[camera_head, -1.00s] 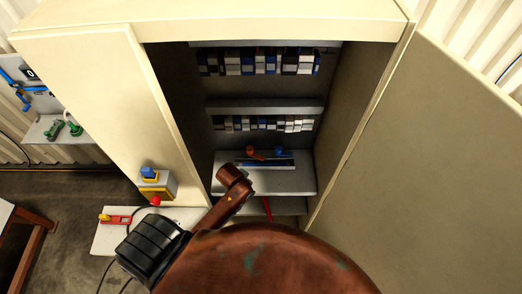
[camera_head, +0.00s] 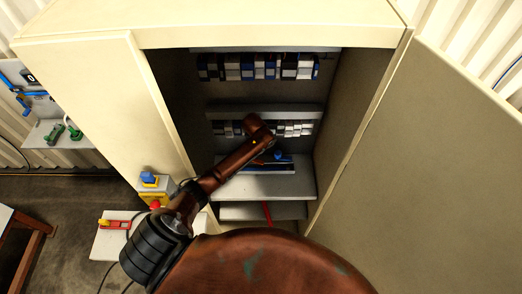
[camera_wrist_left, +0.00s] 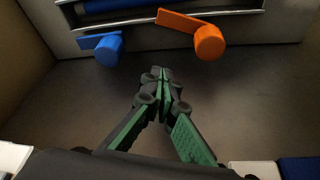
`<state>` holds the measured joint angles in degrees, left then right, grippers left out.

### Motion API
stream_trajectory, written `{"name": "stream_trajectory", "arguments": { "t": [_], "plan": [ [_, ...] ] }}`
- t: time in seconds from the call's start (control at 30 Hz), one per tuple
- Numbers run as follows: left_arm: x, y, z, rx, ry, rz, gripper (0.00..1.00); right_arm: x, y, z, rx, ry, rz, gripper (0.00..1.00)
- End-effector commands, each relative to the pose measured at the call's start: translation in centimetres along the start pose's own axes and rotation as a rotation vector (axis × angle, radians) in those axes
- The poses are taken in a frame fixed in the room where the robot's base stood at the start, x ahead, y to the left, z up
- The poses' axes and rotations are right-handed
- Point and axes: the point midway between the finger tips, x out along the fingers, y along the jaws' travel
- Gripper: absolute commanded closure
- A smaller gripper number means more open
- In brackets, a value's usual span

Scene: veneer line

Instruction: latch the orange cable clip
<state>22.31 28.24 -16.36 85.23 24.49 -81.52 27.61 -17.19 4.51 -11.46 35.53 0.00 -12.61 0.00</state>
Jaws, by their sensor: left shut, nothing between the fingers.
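In the left wrist view the orange cable clip (camera_wrist_left: 208,42) has a round knob and a flat lever slanting up and left toward a metal-edged channel. A blue clip (camera_wrist_left: 108,48) of the same kind sits to its left, its lever pointing left and lying nearly level. My left gripper (camera_wrist_left: 160,75) is shut and empty, its fingertips below and between the two clips, apart from both. In the head view my arm largely covers the orange clip, the blue clip (camera_head: 279,155) shows beside it, and my left gripper is hidden. My right gripper is in neither view.
The open cabinet (camera_head: 330,110) has narrow side walls around my arm. Rows of terminal blocks (camera_head: 255,67) line its back above the clips. A grey shelf (camera_head: 290,185) lies below them. The cabinet door (camera_head: 430,170) stands open at right. A red-yellow tool (camera_head: 115,224) lies outside, at left.

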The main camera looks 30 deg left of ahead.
Motion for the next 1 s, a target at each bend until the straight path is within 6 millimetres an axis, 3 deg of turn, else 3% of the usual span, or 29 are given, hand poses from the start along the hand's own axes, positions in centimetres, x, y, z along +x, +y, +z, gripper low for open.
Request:
{"name": "stream_trajectory", "arguments": {
  "t": [0.3, 0.53, 0.7, 1.0],
  "plan": [
    [6.0, -0.1, 0.2, 0.001, -0.004, -0.002, 1.00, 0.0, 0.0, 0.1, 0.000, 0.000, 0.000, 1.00],
    [9.0, -0.1, 0.3, 0.002, -0.001, -0.002, 1.00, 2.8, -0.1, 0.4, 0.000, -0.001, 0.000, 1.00],
    [7.4, -0.1, 2.4, 0.003, -0.001, -0.001, 1.00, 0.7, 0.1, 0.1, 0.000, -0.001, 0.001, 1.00],
    [7.0, 0.0, 3.9, 0.003, 0.000, -0.001, 1.00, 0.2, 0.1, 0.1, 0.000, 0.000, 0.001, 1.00]
  ]
}}
